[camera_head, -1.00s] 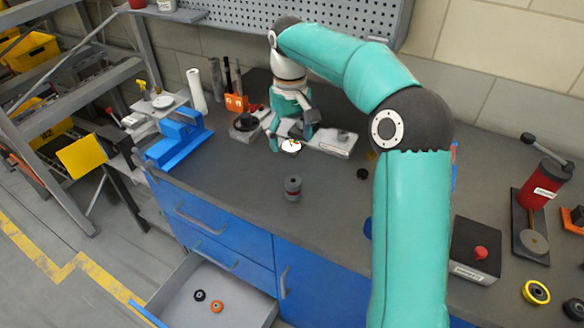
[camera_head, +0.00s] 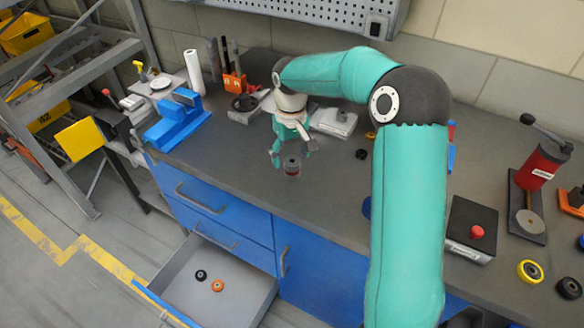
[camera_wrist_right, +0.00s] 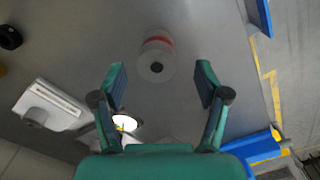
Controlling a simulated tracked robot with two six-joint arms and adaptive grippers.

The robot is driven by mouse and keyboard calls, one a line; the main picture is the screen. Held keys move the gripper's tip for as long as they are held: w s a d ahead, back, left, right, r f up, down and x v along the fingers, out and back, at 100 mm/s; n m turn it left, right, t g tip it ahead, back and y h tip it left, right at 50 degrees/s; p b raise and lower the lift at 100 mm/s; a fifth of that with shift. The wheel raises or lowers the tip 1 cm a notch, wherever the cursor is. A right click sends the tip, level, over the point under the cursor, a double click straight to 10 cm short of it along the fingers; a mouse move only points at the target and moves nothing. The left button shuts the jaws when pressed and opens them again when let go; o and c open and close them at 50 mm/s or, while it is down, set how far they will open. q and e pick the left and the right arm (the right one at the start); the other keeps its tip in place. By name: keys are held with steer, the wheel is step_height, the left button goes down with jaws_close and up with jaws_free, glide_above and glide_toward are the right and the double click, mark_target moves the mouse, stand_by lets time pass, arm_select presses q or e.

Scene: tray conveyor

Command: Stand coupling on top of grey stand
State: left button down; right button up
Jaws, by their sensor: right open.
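The coupling (camera_head: 292,168) is a short, upright grey cylinder with a red band and a dark hole in its top. It stands on the dark bench top. My right gripper (camera_head: 293,155) is open and empty, close above and behind the coupling. In the right wrist view the coupling (camera_wrist_right: 157,56) shows just ahead of the gap between the open fingers (camera_wrist_right: 161,76). A light grey block (camera_head: 334,121) lies behind the gripper; I cannot tell if it is the grey stand. A small bright white disc (camera_wrist_right: 125,122) lies beside one finger in the wrist view. My left gripper is out of view.
A blue fixture (camera_head: 178,122) stands at the bench's left. A black box with a red button (camera_head: 476,231) and a red press (camera_head: 541,165) stand at the right. An open drawer (camera_head: 178,268) juts out below at the front. The bench in front of the coupling is clear.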

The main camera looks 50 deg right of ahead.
mark_target(292, 161)
step_height(292, 161, down, 4)
steer(key=shift+d+f+p, duration=0.15)
steer(key=shift+p, duration=0.2)
steer(key=shift+c, duration=0.3)
jaws_close()
